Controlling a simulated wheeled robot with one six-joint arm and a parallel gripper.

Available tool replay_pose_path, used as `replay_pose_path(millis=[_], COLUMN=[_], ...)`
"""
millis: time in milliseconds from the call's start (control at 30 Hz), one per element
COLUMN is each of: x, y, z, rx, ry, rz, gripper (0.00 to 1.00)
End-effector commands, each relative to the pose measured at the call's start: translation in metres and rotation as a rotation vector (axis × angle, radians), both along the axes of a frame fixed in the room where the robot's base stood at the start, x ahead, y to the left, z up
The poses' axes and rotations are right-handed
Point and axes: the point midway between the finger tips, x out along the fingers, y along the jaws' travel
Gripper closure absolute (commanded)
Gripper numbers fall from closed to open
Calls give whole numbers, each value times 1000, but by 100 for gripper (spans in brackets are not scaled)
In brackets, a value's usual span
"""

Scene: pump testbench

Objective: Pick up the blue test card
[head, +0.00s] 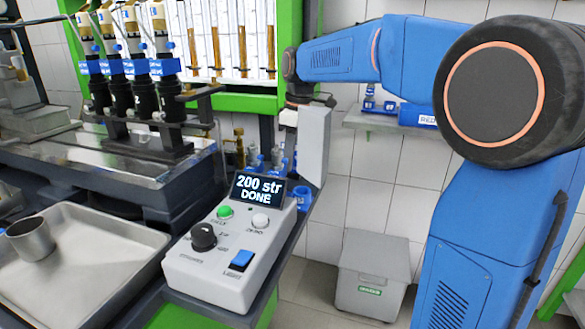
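I cannot clearly make out a blue test card in the head view. Small blue pieces (275,160) stand behind the control box, too small and partly covered to identify. A round blue piece (302,194) sits at the box's right rear corner. My arm reaches in from the right, and its wrist points down above the bench's right edge. My gripper (314,150) appears as a pale block hanging there, just behind and right of the control box's display. Its fingertips cannot be made out, so its opening and anything between its fingers are unclear.
The control box (222,272) reads "200 str DONE". A metal tray (110,245) with a steel cup (30,240) lies at left. Several black pumps (130,105) stand behind. A wall shelf (380,121) holds blue items; a grey bin (372,275) stands on the floor.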

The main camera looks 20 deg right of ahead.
Motion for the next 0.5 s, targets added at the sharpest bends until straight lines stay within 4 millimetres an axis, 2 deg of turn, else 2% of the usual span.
replay_pose_path(millis=[67,100,167,500], x=[0,0,0,0], y=[0,0,0,0], z=[0,0,0,1], rx=[0,0,0,0], ry=[0,0,0,0], rz=[0,0,0,0], gripper=[77,87,100,100])
